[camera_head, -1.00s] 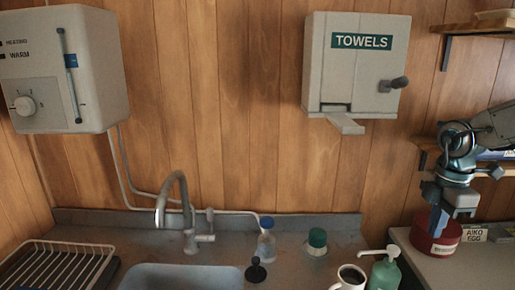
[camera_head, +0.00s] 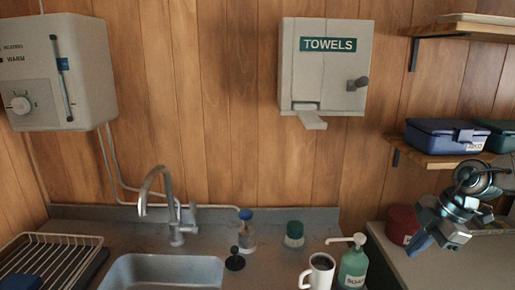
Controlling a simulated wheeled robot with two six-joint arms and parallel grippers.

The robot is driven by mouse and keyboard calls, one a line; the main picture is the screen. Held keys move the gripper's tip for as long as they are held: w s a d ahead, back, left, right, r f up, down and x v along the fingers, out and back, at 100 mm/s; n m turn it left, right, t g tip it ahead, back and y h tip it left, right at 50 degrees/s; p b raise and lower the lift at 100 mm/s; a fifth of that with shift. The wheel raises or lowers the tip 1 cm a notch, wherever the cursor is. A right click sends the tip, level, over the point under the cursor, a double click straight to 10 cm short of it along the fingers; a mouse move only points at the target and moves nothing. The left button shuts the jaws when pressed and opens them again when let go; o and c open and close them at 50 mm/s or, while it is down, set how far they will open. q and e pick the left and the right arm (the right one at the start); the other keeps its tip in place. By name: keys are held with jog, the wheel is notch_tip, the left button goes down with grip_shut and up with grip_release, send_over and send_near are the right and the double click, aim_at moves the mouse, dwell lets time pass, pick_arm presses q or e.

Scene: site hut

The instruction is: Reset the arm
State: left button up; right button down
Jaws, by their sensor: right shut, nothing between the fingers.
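My right gripper (camera_head: 420,243) hangs at the right of the head view, over the grey side counter (camera_head: 466,271). It points down and to the left, and it is shut with nothing held. It stands in front of a red tin (camera_head: 402,223) and partly covers it; I cannot tell how far apart they are. My left gripper is not in the head view.
A soap bottle (camera_head: 353,268) and a mug (camera_head: 319,272) stand left of the gripper. A towel dispenser (camera_head: 325,65) hangs on the wall. A shelf (camera_head: 432,158) with a blue box (camera_head: 440,135) is above the arm. The sink (camera_head: 165,272) is further left.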

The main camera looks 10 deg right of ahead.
jog(key=s+f+m+t+h, duration=0.2)
jog(key=f+m+t, duration=0.4)
jog(key=f, duration=0.3)
jog(key=s+f+m+t+h, duration=0.3)
jog(key=f+m+t, duration=0.3)
jog(key=f, duration=0.3)
jog(key=s+a+f+m+g, duration=0.2)
jog(key=s+a+f+g, duration=0.4)
jog(key=s, duration=0.4)
jog(key=s+a+f+m+g, duration=0.35)
jog(key=s+a+f, duration=0.3)
jog(key=s, duration=0.25)
notch_tip(320, 180, down, 30)
jog(key=d+g, duration=0.2)
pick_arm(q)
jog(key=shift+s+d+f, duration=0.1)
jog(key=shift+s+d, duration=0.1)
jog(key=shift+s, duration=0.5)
pick_arm(e)
jog(key=s+d+f+g, duration=0.1)
jog(key=s+f, duration=1.7)
jog(key=f, duration=0.1)
jog(key=shift+s+d+f, duration=0.15)
jog(key=shift+s, duration=0.1)
